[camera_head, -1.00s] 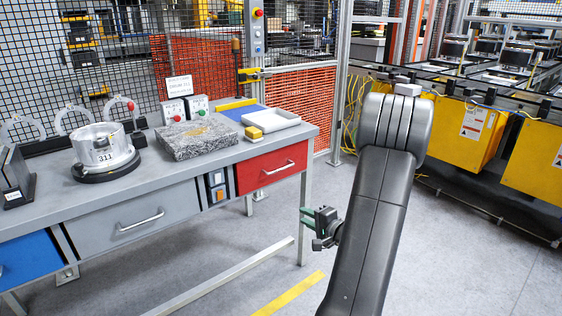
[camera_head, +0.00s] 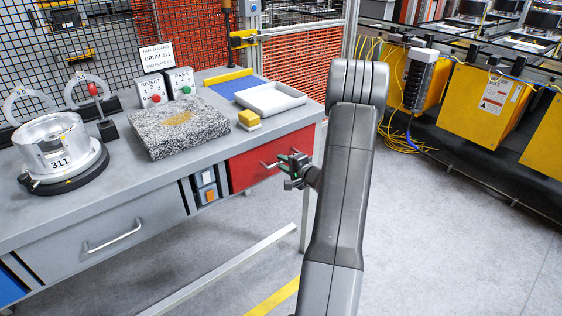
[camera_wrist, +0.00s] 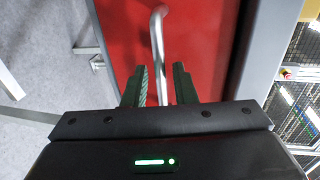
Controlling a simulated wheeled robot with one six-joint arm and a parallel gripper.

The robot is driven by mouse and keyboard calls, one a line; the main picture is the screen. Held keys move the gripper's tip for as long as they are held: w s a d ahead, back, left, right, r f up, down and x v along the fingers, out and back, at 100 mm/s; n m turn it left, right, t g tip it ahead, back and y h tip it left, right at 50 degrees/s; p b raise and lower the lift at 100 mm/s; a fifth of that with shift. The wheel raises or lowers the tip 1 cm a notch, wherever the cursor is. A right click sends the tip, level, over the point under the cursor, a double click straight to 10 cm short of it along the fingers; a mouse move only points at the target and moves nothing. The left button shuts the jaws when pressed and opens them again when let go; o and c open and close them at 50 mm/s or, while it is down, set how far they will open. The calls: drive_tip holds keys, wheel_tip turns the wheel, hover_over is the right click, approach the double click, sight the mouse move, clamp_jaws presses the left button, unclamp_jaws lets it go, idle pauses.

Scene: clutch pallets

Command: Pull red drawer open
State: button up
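The red drawer (camera_head: 248,165) is at the right end of the grey workbench and looks closed. Its silver bar handle (camera_wrist: 157,45) runs up the middle of the wrist view, and part of it also shows in the head view (camera_head: 266,164). My gripper (camera_head: 285,167) is in front of the drawer, near the handle. In the wrist view my gripper (camera_wrist: 158,88) is open, with one finger on each side of the handle's line. I cannot tell whether the fingers reach around the bar; neither looks pressed on it.
A grey drawer (camera_head: 105,235) is left of the red one. The floor (camera_head: 440,240) to the right is clear.

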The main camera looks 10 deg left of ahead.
drive_tip(key=shift+x, duration=0.95)
drive_tip(key=shift+c, duration=0.3)
clamp_jaws()
drive_tip(key=shift+d, duration=0.1)
